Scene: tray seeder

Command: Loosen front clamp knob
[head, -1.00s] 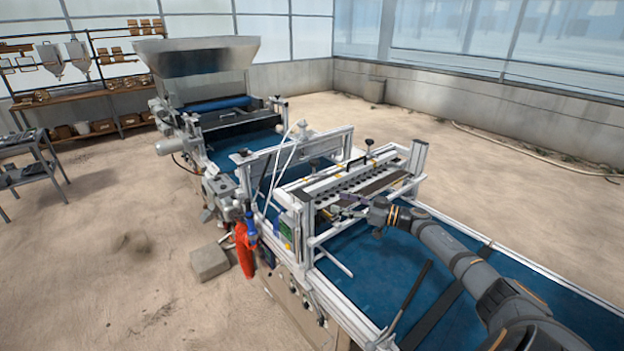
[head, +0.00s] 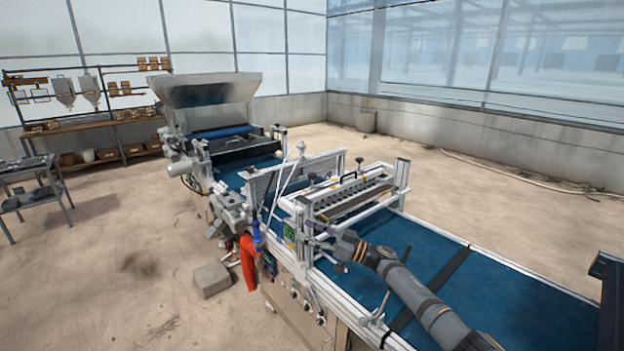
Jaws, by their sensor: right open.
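The tray seeder's slotted seeding bar (head: 352,200) spans the blue belt on an aluminium frame. Black knobs stand on top of it, one at the back (head: 360,160) and one at the left (head: 312,177). I cannot tell which is the front clamp knob. My right gripper (head: 322,244) is beside the lower near-left part of the frame, below the bar. It is open, but its fingers are small and partly lost against the frame. I see nothing held. My left gripper is not in view.
The blue belt (head: 413,245) runs under the frame to the lower right. A steel hopper (head: 207,88) stands at the far end. A red hanging object (head: 248,264) and a concrete block (head: 211,280) are at the left. Sandy floor is open on both sides.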

